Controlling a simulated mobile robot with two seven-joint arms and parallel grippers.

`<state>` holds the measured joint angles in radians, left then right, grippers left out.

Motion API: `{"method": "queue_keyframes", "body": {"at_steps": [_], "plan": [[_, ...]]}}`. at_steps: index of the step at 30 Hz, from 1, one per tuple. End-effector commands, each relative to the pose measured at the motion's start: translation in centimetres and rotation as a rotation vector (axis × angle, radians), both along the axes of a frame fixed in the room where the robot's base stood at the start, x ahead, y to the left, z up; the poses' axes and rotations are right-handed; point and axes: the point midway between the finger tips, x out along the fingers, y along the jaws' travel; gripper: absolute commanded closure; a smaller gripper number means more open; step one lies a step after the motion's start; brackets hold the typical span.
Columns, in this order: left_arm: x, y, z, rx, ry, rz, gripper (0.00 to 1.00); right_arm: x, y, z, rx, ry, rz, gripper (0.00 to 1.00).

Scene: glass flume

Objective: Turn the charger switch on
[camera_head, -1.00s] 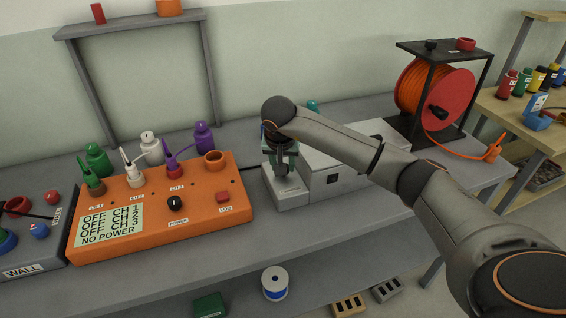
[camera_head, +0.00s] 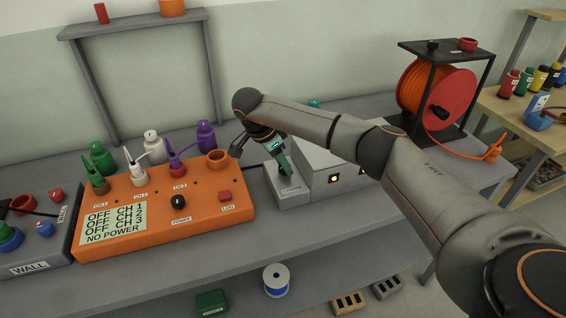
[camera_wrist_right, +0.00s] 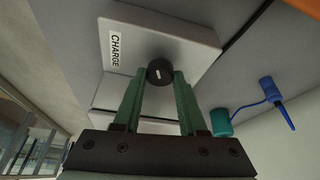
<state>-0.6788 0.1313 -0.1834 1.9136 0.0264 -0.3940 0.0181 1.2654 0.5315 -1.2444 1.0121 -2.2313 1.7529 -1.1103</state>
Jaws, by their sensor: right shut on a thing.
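The charger (camera_head: 291,195) is a low light-grey box on the bench, lettered CHARGE. In the right wrist view the charger's top (camera_wrist_right: 185,32) carries a round black knob, the charger switch (camera_wrist_right: 160,72), with a pale mark on it. My right gripper (camera_wrist_right: 160,76) has its green fingers on either side of this knob and is shut on it. In the head view the right gripper (camera_head: 285,170) leans over the charger and hides the knob. My left gripper is not in view.
An orange cable reel (camera_head: 437,95) stands at the back right.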

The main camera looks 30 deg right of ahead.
Motion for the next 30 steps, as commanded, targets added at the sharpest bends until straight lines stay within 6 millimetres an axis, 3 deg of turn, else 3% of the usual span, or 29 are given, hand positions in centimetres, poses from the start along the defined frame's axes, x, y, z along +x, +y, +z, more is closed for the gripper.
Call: {"method": "queue_keyframes", "body": {"at_steps": [15,30], "plan": [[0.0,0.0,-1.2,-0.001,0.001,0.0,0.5,0.3,-0.1,0.1,-0.001,-0.005,-0.374,1.0],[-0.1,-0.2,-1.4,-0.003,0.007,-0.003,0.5,0.4,-0.1,0.2,-0.001,-0.005,-0.461,1.0]]}}
